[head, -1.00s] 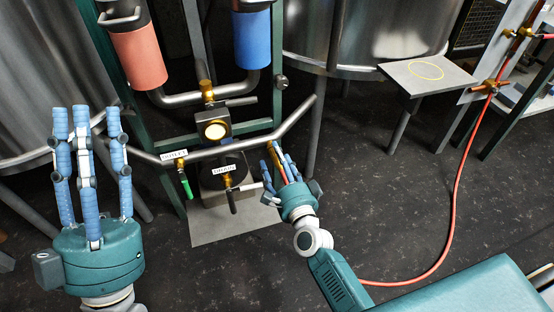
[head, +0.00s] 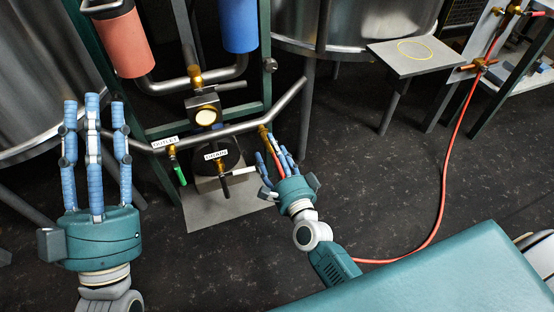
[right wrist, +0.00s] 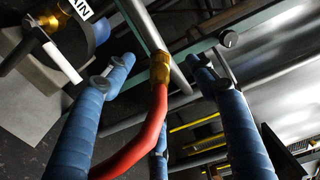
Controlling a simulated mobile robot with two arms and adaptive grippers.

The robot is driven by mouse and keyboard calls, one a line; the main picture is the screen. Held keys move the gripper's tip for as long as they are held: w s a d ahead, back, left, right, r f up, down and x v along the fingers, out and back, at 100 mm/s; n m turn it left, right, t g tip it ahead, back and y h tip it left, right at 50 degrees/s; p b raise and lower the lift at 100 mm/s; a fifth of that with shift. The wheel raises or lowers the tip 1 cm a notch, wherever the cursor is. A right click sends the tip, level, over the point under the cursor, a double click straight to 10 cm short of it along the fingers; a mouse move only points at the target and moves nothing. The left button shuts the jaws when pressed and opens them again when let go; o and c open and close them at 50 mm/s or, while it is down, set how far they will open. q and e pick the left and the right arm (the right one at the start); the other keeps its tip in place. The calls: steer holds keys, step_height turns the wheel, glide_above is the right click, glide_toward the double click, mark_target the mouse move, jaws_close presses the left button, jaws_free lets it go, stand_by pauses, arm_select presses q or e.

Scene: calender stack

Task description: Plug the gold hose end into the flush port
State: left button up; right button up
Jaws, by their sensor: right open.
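The gold hose end (right wrist: 160,70) sits on the end of the red hose (right wrist: 150,130) in the right wrist view. It lines up with gold fitting at the silver pipe and appears to touch it; I cannot clearly separate hose end from flush port. In the head view this gold piece (head: 263,133) is at the right part of the bent pipe (head: 235,130). My right gripper (head: 272,160) is open, its blue fingers spread around the hose just behind the gold end. My left gripper (head: 93,105) is open and empty at the left, fingers pointing up.
An OUTLET valve with a green handle (head: 181,175) and a DRAIN valve (head: 221,167) are left of my right gripper. The red hose trails right to a clamp on a stand (head: 480,65). A small grey table (head: 415,62) stands at the back right. Steel tanks flank the frame.

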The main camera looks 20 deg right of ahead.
arm_select(q)
steer(key=shift+w+d+f+g+p, duration=0.1)
steer(key=shift+w+f+g, duration=0.3)
steer(key=shift+f, duration=0.2)
steer(key=shift+w+f+g+p, duration=0.15)
steer(key=shift+w+f+g, duration=0.25)
steer(key=shift+f, duration=0.2)
steer(key=shift+w+d+f+g+p, duration=0.1)
steer(key=shift+w+f+g, duration=0.2)
steer(key=shift+w+f, duration=0.25)
arm_select(e)
steer(key=shift+s, duration=1.85)
arm_select(q)
steer(key=shift+s+a, duration=0.1)
steer(key=shift+s, duration=0.05)
